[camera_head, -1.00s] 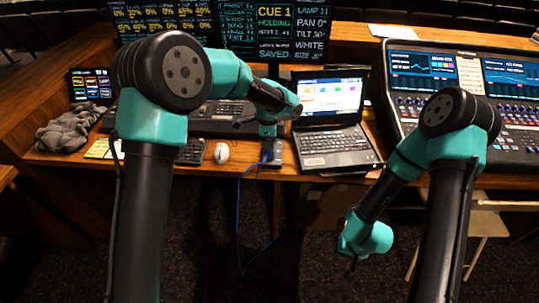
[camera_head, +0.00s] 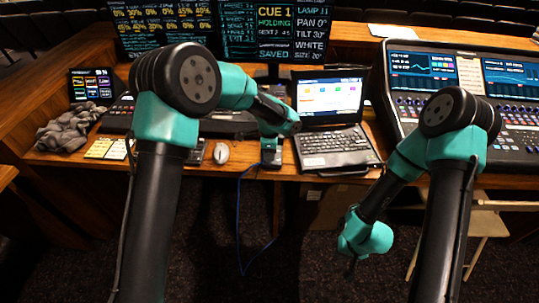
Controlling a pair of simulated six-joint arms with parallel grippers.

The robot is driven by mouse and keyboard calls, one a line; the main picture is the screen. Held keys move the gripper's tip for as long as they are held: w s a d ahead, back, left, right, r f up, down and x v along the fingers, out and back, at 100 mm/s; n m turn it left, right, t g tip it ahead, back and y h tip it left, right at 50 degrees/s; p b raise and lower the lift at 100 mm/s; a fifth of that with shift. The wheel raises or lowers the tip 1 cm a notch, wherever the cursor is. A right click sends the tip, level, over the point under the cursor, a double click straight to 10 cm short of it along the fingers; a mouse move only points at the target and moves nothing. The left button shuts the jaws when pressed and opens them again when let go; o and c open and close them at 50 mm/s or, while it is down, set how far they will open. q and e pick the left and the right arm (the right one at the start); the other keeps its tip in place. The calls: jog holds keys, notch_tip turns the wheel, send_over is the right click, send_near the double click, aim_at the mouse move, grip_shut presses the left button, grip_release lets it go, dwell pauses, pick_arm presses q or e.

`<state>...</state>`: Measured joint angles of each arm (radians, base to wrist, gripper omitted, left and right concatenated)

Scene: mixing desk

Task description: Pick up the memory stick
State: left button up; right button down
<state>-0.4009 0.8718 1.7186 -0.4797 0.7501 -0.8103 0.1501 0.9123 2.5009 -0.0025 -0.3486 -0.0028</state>
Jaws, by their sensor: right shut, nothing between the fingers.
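I cannot make out the memory stick; it is too small or hidden behind my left wrist. My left gripper (camera_head: 270,158) points down at the desk's front edge, just left of the laptop (camera_head: 335,140). It is over the spot of a small grey box with a blue cable (camera_head: 240,215), and mostly covers that box. Its fingers are too small and dark to tell whether they are open or hold anything. My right gripper (camera_head: 350,270) hangs low in front of the desk, pointing down. It is shut and empty, away from the desk's objects.
A grey cloth (camera_head: 68,130) lies at the far left. A mixing console (camera_head: 460,100) stands at the right. Monitors (camera_head: 265,30) stand at the back. The blue cable hangs below the desk.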

pick_arm(q)
grip_shut()
dwell(0.4)
dwell(0.4)
jog(key=shift+r, duration=1.75)
jog(key=s+r, duration=0.1)
jog(key=s, duration=1.5)
jog(key=shift+d+r, duration=0.25)
jog(key=shift+d, duration=0.05)
